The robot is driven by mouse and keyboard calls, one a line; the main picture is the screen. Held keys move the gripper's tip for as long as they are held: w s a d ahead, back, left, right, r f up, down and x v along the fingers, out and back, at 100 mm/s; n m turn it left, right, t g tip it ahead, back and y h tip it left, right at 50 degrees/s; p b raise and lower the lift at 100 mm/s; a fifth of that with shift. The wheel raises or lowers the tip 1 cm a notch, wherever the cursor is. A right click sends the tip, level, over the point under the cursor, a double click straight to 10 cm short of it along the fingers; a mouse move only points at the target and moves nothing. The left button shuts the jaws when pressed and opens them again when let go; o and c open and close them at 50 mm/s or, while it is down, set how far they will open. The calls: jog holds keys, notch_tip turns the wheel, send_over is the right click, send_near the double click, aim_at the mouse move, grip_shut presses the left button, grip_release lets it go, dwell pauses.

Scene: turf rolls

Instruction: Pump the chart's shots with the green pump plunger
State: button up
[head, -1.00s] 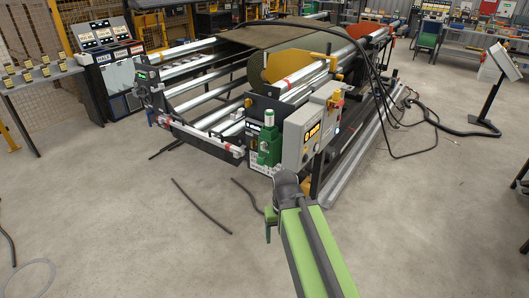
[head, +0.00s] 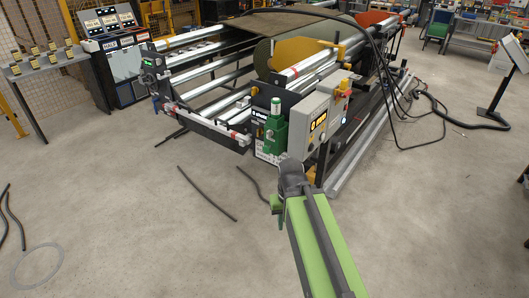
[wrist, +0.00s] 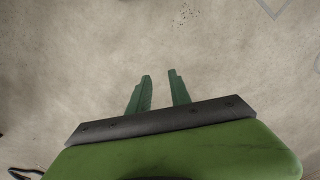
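The green pump (head: 273,133) is fixed on the near end of the roll machine, left of a grey control box. Its pale upper part (head: 276,107) stands upright; I cannot tell the plunger's exact travel. My gripper (head: 276,203) hangs low in front of the machine, below the pump and apart from it. In the wrist view my gripper (wrist: 159,77) shows two green fingers with a gap between them, empty over bare floor. A small white label (head: 268,154) is below the pump, too small to read. I cannot tell which panel is the chart.
The grey control box (head: 317,124) juts out right of the pump. Dark hoses (head: 207,194) lie on the floor in front. A black cable hangs over the machine's right side. A console (head: 112,50) stands at the back left.

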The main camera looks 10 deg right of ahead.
grip_shut()
dwell(1.2)
